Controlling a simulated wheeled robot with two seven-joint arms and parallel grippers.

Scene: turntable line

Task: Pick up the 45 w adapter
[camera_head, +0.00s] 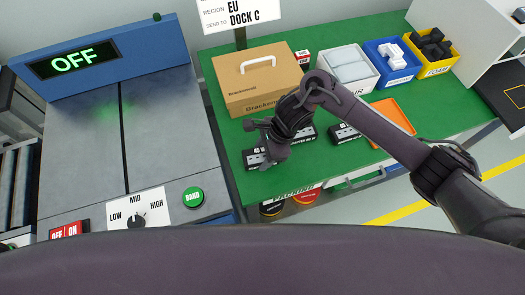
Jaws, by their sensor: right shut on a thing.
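The 45 W adapter (251,159) is a small dark box with a white label, on or just above the green table at its near left; "45" is partly readable on it. My right gripper (268,163) comes down over it from the right and is shut on it. The gripper and wrist hide much of the box, and I cannot tell whether it is lifted. A similar dark box (305,136) lies just to the right, partly behind my wrist, and another (343,132) lies further right. My left gripper is not in view.
A cardboard box (256,85) with a white handle stands behind the gripper. White (349,68), blue (392,62) and yellow (432,50) bins line the back. An orange tray (396,112) lies right of my forearm. A grey machine (95,140) reading OFF stands left.

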